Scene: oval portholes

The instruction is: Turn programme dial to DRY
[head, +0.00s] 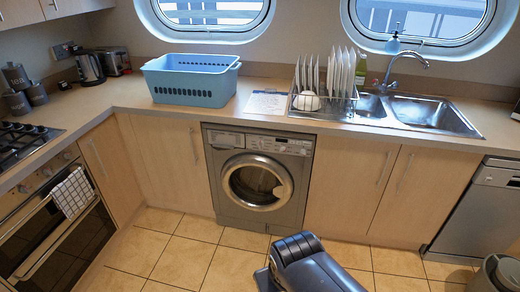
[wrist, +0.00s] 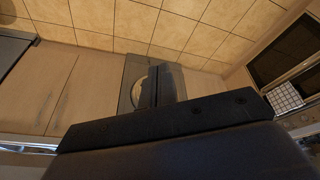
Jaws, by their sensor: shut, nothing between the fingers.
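The silver washing machine (head: 212,172) stands under the counter in the middle of the head view, its round door (head: 258,182) closed. Its control panel (head: 262,142) runs along the top; the programme dial and its setting are too small to make out. In the wrist view the washing machine (wrist: 132,72) appears turned over, partly hidden behind my gripper (wrist: 166,82). My gripper is shut and empty, apart from the machine. Its dark mount covers the lower part of that view and hides the panel. Part of my arm shows at the bottom of the head view.
The counter above carries a blue basket (head: 190,82), a white sheet (head: 266,103), a dish rack (head: 323,100) with plates and a sink (head: 430,112). An oven (head: 62,240) with a checked towel (head: 72,193) is at left. The tiled floor (head: 185,250) before the machine is clear.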

